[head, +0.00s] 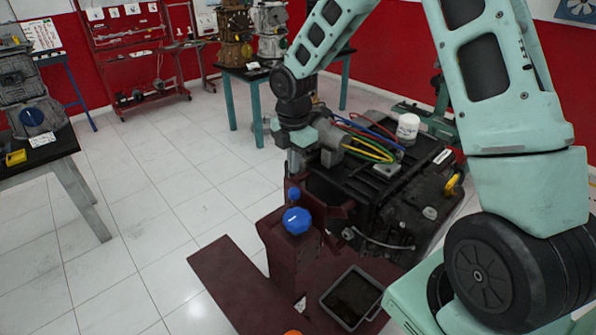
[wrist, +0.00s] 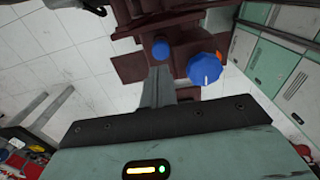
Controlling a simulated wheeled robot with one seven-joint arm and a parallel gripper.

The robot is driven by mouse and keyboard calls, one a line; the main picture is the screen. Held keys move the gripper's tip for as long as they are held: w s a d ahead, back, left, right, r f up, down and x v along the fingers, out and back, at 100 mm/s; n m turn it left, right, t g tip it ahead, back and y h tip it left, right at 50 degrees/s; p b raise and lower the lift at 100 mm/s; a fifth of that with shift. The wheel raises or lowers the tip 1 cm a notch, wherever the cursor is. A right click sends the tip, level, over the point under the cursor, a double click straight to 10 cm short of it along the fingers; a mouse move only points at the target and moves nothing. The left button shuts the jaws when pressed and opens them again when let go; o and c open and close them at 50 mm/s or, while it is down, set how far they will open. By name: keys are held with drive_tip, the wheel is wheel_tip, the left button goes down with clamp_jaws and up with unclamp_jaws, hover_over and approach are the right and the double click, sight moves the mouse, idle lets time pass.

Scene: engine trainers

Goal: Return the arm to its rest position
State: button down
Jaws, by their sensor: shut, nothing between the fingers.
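My gripper (head: 294,168) hangs at the end of my mint-green arm, above the dark red stand. In the wrist view its fingers (wrist: 158,82) are together with nothing between them. A large blue knob (head: 297,220) and a smaller blue knob (head: 293,193) are on the stand (head: 283,258), just below the gripper in the head view. In the wrist view, the large knob (wrist: 204,69) is to the right of the fingers and the small knob (wrist: 160,49) is just beyond their tips. My arm reaches in from the right and bends down to the gripper.
A black engine unit (head: 375,190) with coloured hoses and a white canister (head: 408,126) stands close to the gripper's right. A grey tray (head: 352,298) is on the stand's base. Tables with engines are at the left and back. White tiled floor (head: 150,210) is clear at left.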

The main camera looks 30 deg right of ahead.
wheel_tip(320, 180, up, 8)
drive_tip(key=b, duration=0.1)
drive_tip(key=shift+f+b, duration=0.15)
drive_tip(key=shift+b, duration=0.15)
drive_tip(key=shift+a, duration=0.1)
drive_tip(key=s+a+f+m+b, duration=0.4)
drive_tip(key=s+a+m+b, duration=0.1)
drive_tip(key=s+a, duration=0.75)
drive_tip(key=s+a+f+m+b, duration=0.2)
drive_tip(key=s+m, duration=0.1)
drive_tip(key=s, duration=0.5)
drive_tip(key=s+a+f+m+b, duration=0.1)
drive_tip(key=s+a+f+m, duration=0.1)
drive_tip(key=s, duration=0.6)
drive_tip(key=shift+s+a+f+m+y+b, duration=0.35)
drive_tip(key=shift+a+m, duration=0.4)
drive_tip(key=shift+m, duration=0.45)
